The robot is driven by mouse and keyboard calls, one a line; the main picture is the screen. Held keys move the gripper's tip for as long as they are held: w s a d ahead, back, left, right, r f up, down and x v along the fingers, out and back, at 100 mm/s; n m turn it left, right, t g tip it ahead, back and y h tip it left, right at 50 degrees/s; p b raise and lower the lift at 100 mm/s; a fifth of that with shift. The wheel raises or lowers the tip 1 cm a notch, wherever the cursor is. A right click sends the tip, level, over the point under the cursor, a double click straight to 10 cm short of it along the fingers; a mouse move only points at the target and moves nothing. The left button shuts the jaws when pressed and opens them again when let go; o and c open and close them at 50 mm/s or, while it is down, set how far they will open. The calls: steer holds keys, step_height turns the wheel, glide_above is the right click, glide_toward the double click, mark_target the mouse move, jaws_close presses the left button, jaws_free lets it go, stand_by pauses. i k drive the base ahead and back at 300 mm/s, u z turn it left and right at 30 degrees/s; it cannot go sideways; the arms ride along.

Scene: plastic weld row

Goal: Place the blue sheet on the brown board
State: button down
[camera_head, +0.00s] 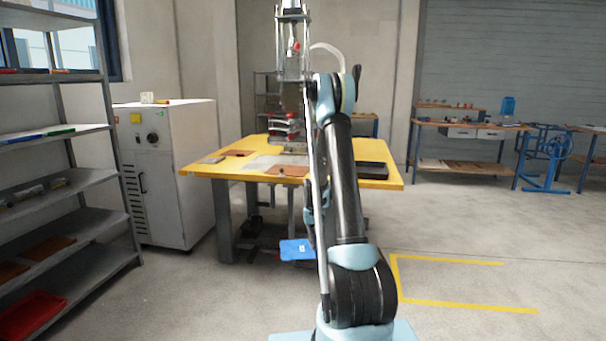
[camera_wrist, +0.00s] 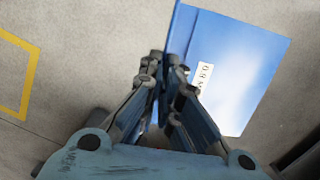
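The blue sheet (camera_wrist: 235,65), with a white label, fills the upper right of the wrist view. My gripper (camera_wrist: 164,60) has its fingertips close together on the left edge of the sheet, holding it over the floor. In the head view the blue sheet (camera_head: 296,249) shows low in front of the table, left of my arm, and my arm hides most of the gripper. A brown board (camera_head: 287,171) lies on the yellow table top near its front edge. Another brown piece (camera_head: 239,153) lies farther back on the left.
The yellow table (camera_head: 225,168) carries a press-like machine (camera_head: 284,128) and a dark tray (camera_head: 371,170) at the right. A white cabinet (camera_head: 170,180) and grey shelves (camera_head: 70,180) stand at the left. The floor at the right is clear, with yellow lines.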

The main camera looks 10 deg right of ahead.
mark_target(288, 169)
steer(key=z, duration=0.05)
steer(key=i, duration=1)
